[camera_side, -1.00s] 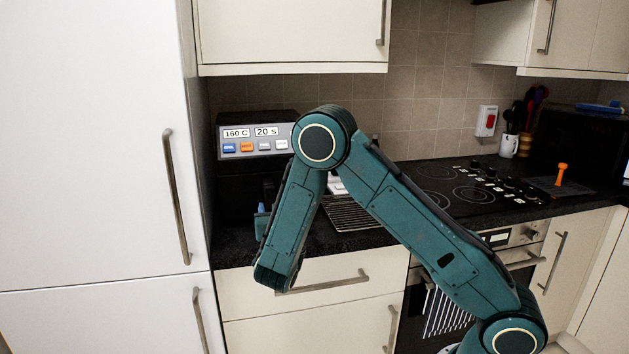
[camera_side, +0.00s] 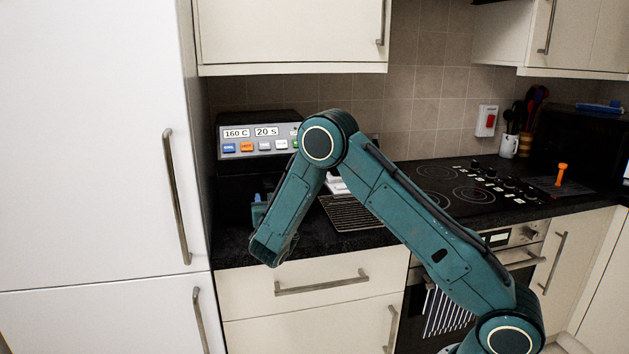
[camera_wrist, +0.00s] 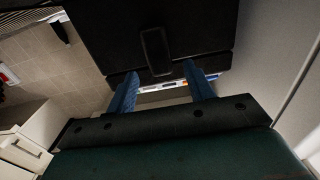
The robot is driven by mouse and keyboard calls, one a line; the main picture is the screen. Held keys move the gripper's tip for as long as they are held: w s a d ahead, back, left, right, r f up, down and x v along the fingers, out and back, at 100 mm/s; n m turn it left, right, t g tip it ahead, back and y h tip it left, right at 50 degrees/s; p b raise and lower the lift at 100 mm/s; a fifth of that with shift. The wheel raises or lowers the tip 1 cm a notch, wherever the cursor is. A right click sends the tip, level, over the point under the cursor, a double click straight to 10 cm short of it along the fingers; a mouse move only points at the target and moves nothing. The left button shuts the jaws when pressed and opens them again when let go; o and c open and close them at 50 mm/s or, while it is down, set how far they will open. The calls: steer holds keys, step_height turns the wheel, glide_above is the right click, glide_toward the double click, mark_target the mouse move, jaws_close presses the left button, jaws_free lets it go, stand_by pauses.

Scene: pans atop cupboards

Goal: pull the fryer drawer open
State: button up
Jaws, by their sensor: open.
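The black fryer (camera_side: 232,185) stands on the counter beside the tall white unit, its grey control panel (camera_side: 250,147) reading 160 C and 20 s. In the wrist view the dark drawer front (camera_wrist: 110,45) fills the top middle, with a black handle (camera_wrist: 156,52) on it. My gripper (camera_wrist: 160,70) is open, its two blue fingers pointing toward the drawer front on either side of the handle's near end. No contact with the handle is visible. In the side view my gripper (camera_side: 259,207) is low in front of the fryer, mostly hidden behind my arm, and the handle is hidden too.
A wire rack (camera_side: 347,213) lies on the counter right of the fryer, partly behind my arm. The hob (camera_side: 455,187) is farther right. The tall white unit (camera_side: 100,150) stands close on the left. A cupboard (camera_side: 290,35) hangs above.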

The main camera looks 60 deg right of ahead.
mark_target(269, 188)
steer(key=shift+x, duration=3.6)
jaws_close()
steer(key=v, duration=1.3)
jaws_free()
steer(key=shift+r, duration=0.3)
